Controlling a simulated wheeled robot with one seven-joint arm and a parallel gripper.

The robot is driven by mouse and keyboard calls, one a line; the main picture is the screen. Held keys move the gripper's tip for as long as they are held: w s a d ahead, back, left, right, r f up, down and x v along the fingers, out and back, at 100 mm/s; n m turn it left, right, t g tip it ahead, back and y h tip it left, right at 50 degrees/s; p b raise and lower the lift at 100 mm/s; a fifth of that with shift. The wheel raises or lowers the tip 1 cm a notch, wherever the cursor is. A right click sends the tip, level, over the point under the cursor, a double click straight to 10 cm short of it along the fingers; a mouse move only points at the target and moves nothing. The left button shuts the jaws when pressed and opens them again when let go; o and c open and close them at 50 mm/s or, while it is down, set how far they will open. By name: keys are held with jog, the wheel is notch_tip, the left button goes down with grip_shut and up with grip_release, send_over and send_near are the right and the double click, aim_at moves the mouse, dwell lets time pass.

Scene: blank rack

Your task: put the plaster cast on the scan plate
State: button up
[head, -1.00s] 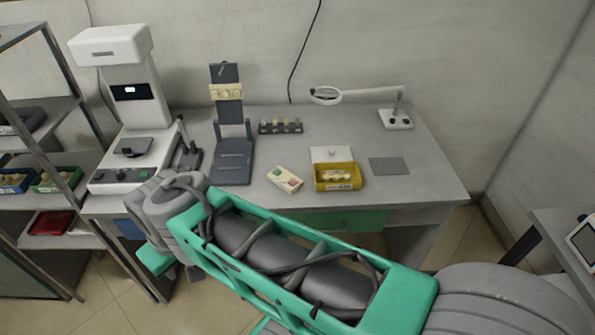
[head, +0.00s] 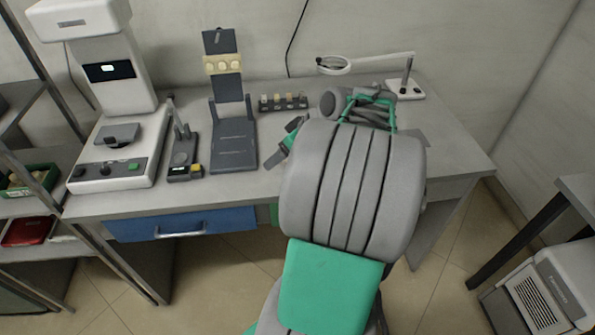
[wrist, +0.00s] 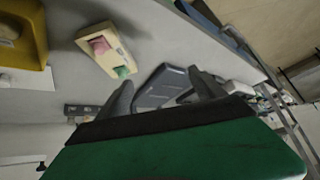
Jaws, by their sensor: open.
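My gripper (head: 280,142) is open over the table, right of the dark stand (head: 233,146). In the wrist view my gripper (wrist: 163,92) has its fingers apart with nothing between them; the dark stand (wrist: 165,86) shows beyond. A yellow box (wrist: 22,62) is at the upper left of the wrist view; its contents are mostly cut off. I cannot make out the plaster cast for certain; my arm hides the box's spot in the head view. A dark plate (head: 118,134) on the white machine (head: 112,170) at the left may be the scan plate.
A cream block with pink and green parts (wrist: 110,48) lies near my fingers. A cream holder with round discs (head: 223,65) sits on the stand's upright. A small rack (head: 283,103), a black device (head: 184,150) and a magnifier lamp (head: 403,88) also stand on the table.

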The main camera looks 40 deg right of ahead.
jog(key=shift+t, duration=0.9)
jog(key=s+d, duration=0.1)
jog(key=d, duration=0.1)
jog(key=s+d+f, duration=0.1)
jog(key=d, duration=0.2)
jog(key=s+d+f+b, duration=0.1)
jog(key=s+d, duration=0.1)
jog(key=d, duration=0.1)
jog(key=shift+f, duration=0.1)
jog(key=x, duration=0.7)
jog(key=shift+w+d+f, duration=0.2)
jog(key=shift+r, duration=0.1)
grip_shut()
